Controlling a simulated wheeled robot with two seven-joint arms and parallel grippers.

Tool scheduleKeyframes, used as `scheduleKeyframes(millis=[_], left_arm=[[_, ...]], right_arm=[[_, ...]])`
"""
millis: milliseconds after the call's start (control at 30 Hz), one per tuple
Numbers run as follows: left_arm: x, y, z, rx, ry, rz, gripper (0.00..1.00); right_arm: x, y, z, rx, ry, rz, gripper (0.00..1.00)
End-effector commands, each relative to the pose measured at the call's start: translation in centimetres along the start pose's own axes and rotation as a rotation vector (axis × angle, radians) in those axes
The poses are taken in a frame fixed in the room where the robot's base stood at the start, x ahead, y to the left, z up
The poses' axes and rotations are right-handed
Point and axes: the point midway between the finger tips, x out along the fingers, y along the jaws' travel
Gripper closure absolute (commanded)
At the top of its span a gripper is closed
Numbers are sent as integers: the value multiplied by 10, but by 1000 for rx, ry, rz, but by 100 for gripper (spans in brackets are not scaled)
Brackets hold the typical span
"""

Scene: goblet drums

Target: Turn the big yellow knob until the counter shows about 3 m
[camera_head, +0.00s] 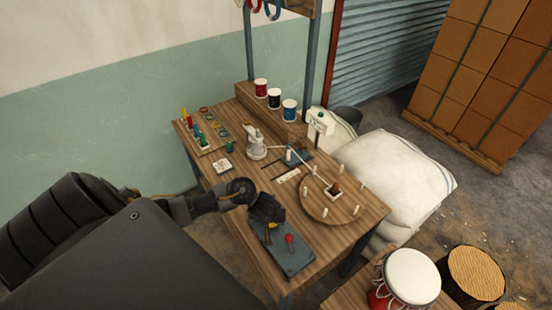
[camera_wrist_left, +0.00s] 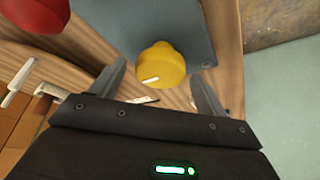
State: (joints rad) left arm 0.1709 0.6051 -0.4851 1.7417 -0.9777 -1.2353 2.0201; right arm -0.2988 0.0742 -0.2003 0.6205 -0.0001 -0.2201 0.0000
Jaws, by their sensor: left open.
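The big yellow knob (camera_wrist_left: 162,66) with a white pointer mark sits on a blue-grey plate (camera_wrist_left: 185,25) in the left wrist view. My left gripper (camera_wrist_left: 165,85) is open, its fingers spread on either side of the knob; I cannot tell whether they touch it. In the head view my left gripper (camera_head: 266,210) is over the plate (camera_head: 292,262) and largely hides the knob. A red knob (camera_head: 290,241) stands beside it, and shows at the wrist view's top left (camera_wrist_left: 35,12). I cannot make out a counter reading. My right gripper is out of view.
White sacks (camera_head: 395,170) lie to the right. A red-and-white drum (camera_head: 408,278) stands at the front right.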

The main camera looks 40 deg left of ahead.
Motion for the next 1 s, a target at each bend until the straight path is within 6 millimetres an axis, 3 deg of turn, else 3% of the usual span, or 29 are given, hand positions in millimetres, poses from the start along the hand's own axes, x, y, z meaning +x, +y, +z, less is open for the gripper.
scheduleKeyframes(millis=[267, 600, 1000], left_arm=[[1, -1, 1, 0, 0, -1, 25], [1, 0, 0, 2, 0, 0, 68], [0, -1, 0, 78, 1, 31, 69]], right_arm=[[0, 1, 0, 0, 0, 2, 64], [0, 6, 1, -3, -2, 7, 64], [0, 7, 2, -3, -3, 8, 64]])
